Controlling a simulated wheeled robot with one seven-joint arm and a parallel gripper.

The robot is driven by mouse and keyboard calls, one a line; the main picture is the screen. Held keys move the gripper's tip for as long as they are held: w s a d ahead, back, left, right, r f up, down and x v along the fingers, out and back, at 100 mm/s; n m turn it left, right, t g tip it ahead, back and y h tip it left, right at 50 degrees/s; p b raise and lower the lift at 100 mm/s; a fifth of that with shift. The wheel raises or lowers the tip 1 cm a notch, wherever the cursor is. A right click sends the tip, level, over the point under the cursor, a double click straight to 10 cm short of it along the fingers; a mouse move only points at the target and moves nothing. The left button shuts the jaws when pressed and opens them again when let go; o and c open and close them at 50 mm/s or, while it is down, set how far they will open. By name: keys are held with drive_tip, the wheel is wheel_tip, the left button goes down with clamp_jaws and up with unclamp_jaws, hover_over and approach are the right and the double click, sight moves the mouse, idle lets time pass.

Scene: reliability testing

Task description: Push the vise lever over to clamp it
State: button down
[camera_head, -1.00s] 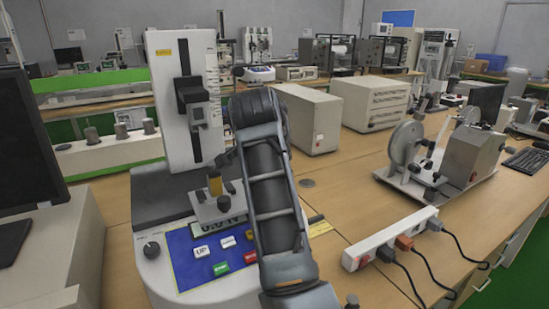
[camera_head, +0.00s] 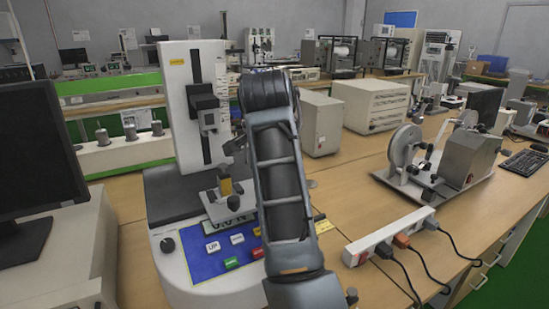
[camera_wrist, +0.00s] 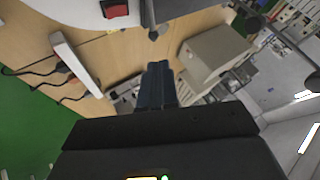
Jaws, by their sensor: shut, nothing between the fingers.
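The test stand (camera_head: 190,120) stands on the bench left of my arm in the head view. A small grey vise (camera_head: 226,202) with a yellow piece in its jaws sits low on the stand, upright, above the display. The vise lever cannot be made out clearly; my arm covers the area right of the vise. My gripper is mostly hidden behind my arm in the head view. In the wrist view my gripper (camera_wrist: 158,68) is shut and empty, its fingers pointing up the picture. A dark knob (camera_wrist: 153,33) shows just beyond the fingertips, apparently apart from them; what it belongs to is unclear.
A white power strip (camera_head: 388,237) with plugged cables lies right of my arm. A grey machine with a wheel (camera_head: 406,150) stands farther right. Beige boxes (camera_head: 370,106) stand behind. A monitor (camera_head: 40,150) is at the left. Bench top between the boxes and power strip is clear.

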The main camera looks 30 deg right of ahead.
drive_tip(key=s+r, duration=0.4)
drive_tip(key=r, duration=0.2)
drive_tip(key=shift+a+b, duration=0.3)
drive_tip(key=shift+b, duration=0.1)
drive_tip(key=shift+s, duration=0.1)
drive_tip(key=s+d+f+n+t+h, duration=0.1)
drive_tip(key=s+f+n, duration=0.15)
drive_tip(key=f, duration=0.55)
drive_tip(key=s+d+f+n+t, duration=0.1)
drive_tip(key=s+d+f+n, duration=0.15)
drive_tip(key=f, duration=0.45)
drive_tip(key=s+a+f+n+t+y, duration=0.25)
drive_tip(key=s+f+n, duration=0.45)
drive_tip(key=s+f, duration=0.5)
drive_tip(key=s+a+f+n+t+y, duration=0.1)
drive_tip(key=s+a+n, duration=0.1)
drive_tip(key=s, duration=0.7)
drive_tip(key=s+a+f+n+t+y, duration=0.1)
drive_tip(key=s+a+n+y, duration=0.15)
drive_tip(key=s, duration=0.55)
drive_tip(key=s+a+r, duration=0.1)
drive_tip(key=s+r, duration=0.2)
drive_tip(key=s, duration=0.4)
drive_tip(key=s+a+r+t, duration=0.1)
drive_tip(key=s+a+r, duration=0.1)
drive_tip(key=s+r, duration=0.2)
drive_tip(key=v, duration=0.3)
drive_tip(key=shift+a+f, duration=0.15)
drive_tip(key=shift+a, duration=0.05)
